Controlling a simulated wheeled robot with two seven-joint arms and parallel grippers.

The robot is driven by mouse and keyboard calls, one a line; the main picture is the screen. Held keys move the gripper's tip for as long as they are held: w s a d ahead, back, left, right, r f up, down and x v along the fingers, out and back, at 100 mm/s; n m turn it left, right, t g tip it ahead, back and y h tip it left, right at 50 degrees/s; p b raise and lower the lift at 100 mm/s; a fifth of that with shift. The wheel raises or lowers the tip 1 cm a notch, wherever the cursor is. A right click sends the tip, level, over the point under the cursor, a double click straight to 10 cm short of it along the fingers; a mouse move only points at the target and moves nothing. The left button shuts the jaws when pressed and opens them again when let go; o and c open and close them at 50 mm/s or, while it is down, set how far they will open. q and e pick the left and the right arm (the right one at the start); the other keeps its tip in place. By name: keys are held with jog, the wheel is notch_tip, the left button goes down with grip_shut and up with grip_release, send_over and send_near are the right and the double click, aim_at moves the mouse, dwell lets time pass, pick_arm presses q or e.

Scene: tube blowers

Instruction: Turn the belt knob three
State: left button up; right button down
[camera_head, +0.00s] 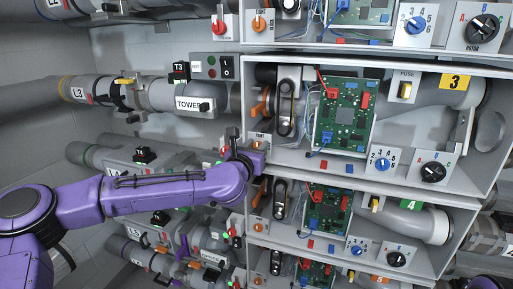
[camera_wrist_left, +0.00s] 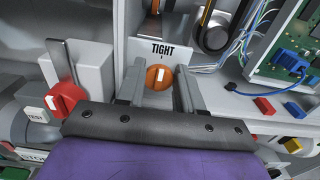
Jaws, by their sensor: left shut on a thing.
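The belt knob of unit three is an orange round knob with a white mark (camera_wrist_left: 160,77), under a plate lettered TIGHT (camera_wrist_left: 163,50). In the head view the knob (camera_head: 257,145) shows small at the left edge of the bay labelled 3 (camera_head: 455,82). My left gripper (camera_wrist_left: 160,88) has one finger on each side of the knob and is shut on it. In the head view the left gripper (camera_head: 250,153) is at the bay's left edge, and my purple arm reaches it from the left. My right gripper is not in view.
A red knob (camera_wrist_left: 64,98) on a grey box stands left of the gripper, above a TEST button (camera_wrist_left: 34,115). Right of it are a black belt drive (camera_head: 286,105), a green circuit board (camera_head: 342,112) and loose wires. Similar bays lie above and below.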

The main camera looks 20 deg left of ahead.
pick_arm(q)
jog(key=m+b, duration=0.2)
jog(key=m, duration=0.1)
jog(key=shift+d+f+m, duration=0.1)
jog(key=shift+d+m, duration=0.05)
jog(key=shift+m, duration=0.25)
jog(key=shift+d+f+m+b, duration=0.1)
jog(key=shift+f+m+b, duration=0.05)
jog(key=shift+m, duration=2.2)
jog(key=shift+d+f+m+b, duration=0.1)
jog(key=shift+d+m, duration=0.05)
jog(key=shift+m, duration=2.25)
jog(key=shift+d+f+m+b, duration=0.1)
jog(key=shift+f+m+b, duration=0.05)
jog(key=shift+m, duration=2.2)
jog(key=shift+f, duration=0.1)
jog(key=o, duration=0.7)
jog(key=shift+o, duration=0.2)
